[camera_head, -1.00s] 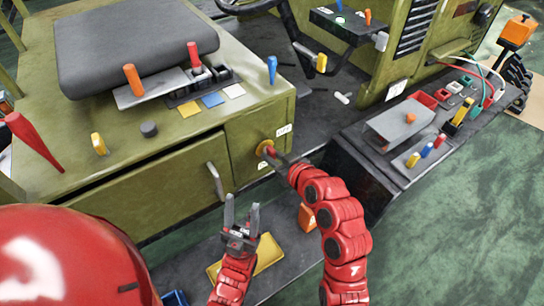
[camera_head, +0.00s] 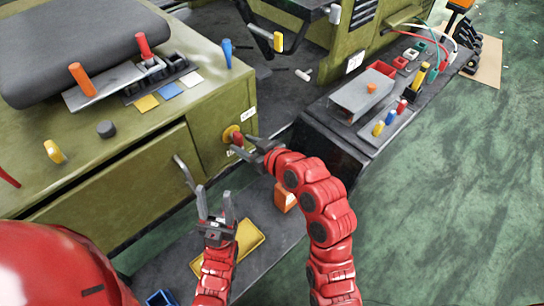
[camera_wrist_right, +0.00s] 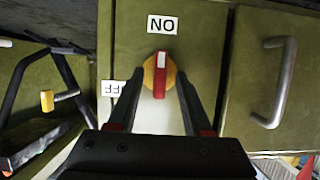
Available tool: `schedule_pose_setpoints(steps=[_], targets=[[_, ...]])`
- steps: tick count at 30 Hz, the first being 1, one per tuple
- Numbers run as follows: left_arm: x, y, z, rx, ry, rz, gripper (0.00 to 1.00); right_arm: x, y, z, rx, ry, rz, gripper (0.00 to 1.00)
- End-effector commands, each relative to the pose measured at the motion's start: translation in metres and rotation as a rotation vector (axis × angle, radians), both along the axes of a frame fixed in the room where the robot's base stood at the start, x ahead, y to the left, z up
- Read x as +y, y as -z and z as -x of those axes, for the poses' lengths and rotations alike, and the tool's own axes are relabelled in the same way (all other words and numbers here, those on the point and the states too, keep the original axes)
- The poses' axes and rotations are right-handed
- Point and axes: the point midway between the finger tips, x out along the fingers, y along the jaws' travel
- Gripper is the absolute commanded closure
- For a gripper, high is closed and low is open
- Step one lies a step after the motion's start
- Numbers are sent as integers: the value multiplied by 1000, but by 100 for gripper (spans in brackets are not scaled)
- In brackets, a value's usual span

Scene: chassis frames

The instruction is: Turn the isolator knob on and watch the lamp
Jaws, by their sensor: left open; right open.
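The isolator knob (camera_head: 237,138) is on the green cabinet's end face. In the right wrist view its red handle (camera_wrist_right: 160,75) on a yellow disc stands upright, white tip toward the "ON" label (camera_wrist_right: 162,24), which appears upside down. The "OFF" label (camera_wrist_right: 113,88) is to the left, partly covered by a finger. My right gripper (camera_head: 248,146) is open, its fingers either side of the knob with visible gaps. My left gripper (camera_head: 215,197) is open and empty, pointing up below the drawer handle. I cannot pick out the lamp; an orange beacon (camera_head: 461,4) is cut off at the top right.
A drawer handle (camera_head: 185,172) sticks out left of the knob. A yellow tray (camera_head: 246,240) and an orange block (camera_head: 285,196) are on the dark step below. A dark side console (camera_head: 318,140) stands to the right.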

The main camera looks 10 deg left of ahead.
Motion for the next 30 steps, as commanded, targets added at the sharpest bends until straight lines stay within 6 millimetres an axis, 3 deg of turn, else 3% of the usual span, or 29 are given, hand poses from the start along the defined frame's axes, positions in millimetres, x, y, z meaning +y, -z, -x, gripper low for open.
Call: schedule_pose_setpoints(steps=[8, 9, 10, 18, 24, 30], targets=[[0, 13, 0, 0, 0, 0, 50, -47, -22, 34, -4, 6, -3, 50], [0, -9, 0, 1, 0, 0, 50, -52, -35, 38, 2, 5, 2, 50], [0, -17, 0, 0, 0, 0, 50, -57, -38, 40, 3, 6, 5, 50], [0, -69, 0, 0, 0, 0, 50, -85, -52, 64, 5, 3, 4, 50], [0, -92, 0, 0, 0, 0, 50, -101, -56, 76, 3, 1, 4, 50], [0, -99, 0, 0, 0, 0, 50, -106, -57, 82, 0, 0, -1, 50]])
